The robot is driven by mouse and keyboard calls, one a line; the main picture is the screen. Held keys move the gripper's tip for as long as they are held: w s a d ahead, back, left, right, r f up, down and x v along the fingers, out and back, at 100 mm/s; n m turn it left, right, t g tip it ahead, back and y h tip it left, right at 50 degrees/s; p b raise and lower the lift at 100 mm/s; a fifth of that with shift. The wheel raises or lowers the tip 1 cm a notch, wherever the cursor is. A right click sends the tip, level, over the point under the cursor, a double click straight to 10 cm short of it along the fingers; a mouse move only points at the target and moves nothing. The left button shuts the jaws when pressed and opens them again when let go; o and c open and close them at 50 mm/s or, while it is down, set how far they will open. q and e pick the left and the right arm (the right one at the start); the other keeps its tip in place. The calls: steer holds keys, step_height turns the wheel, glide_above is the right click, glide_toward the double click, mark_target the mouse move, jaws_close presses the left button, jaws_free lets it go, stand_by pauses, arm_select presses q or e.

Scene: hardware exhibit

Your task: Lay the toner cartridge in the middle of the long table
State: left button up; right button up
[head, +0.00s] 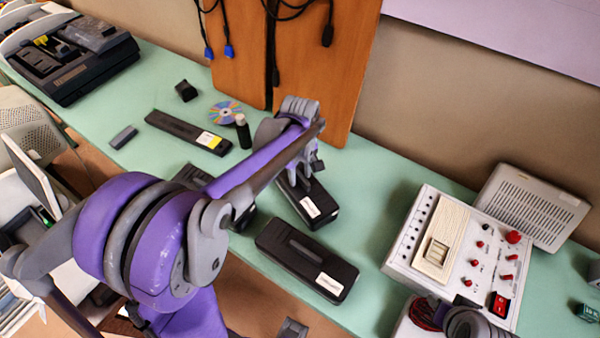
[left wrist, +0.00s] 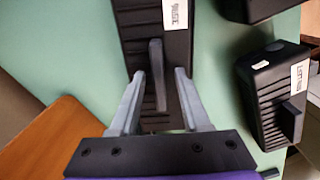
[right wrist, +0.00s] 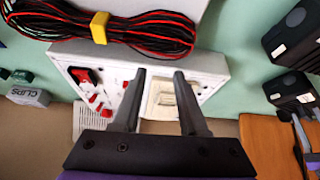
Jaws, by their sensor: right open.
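Several black cartridge-like units lie on the long green table (head: 373,203); I cannot tell which is the toner cartridge. My left gripper (head: 303,176) is over one black labelled unit (head: 318,207). In the left wrist view, the left fingers (left wrist: 159,76) are open on either side of the raised fin of this unit (left wrist: 128,22), with gaps showing. A wider black unit (head: 290,250) lies in front, and a long one with a yellow-white label (head: 180,128) lies further left. My left arm hides part of another. My right gripper (right wrist: 160,74) is open and empty near a white control box.
The white control box (head: 425,225) with red knobs stands at the right, with a grey vented unit (head: 535,205) behind. A red-black cable bundle (right wrist: 150,33) shows in the right wrist view. A disc (head: 224,112), a small bottle (head: 243,132) and brown boards (head: 345,60) are at the back.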

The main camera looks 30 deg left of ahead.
arm_select(q)
steer(key=shift+r, duration=0.25)
arm_select(e)
steer(key=shift+w+r, duration=0.1)
steer(key=shift+r, duration=0.15)
steer(key=shift+w+r+p, duration=0.15)
steer(key=shift+r+p, duration=0.2)
steer(key=shift+p, duration=0.1)
arm_select(q)
step_height(320, 180, up, 12)
steer(key=s+d+f+m+t, duration=0.1)
steer(key=s+d+f+m, duration=0.1)
steer(key=s+f+m, duration=0.1)
steer(key=s+d+f+m+t, duration=0.2)
steer(key=s+f+m, duration=0.1)
steer(key=s+m, duration=0.2)
steer(key=s+d+f+m+t, duration=0.2)
steer(key=s+f+m, duration=0.1)
steer(key=s, duration=0.4)
steer(key=shift+d+m, duration=0.4)
steer(key=shift+m, duration=0.4)
steer(key=shift+s+a, duration=0.1)
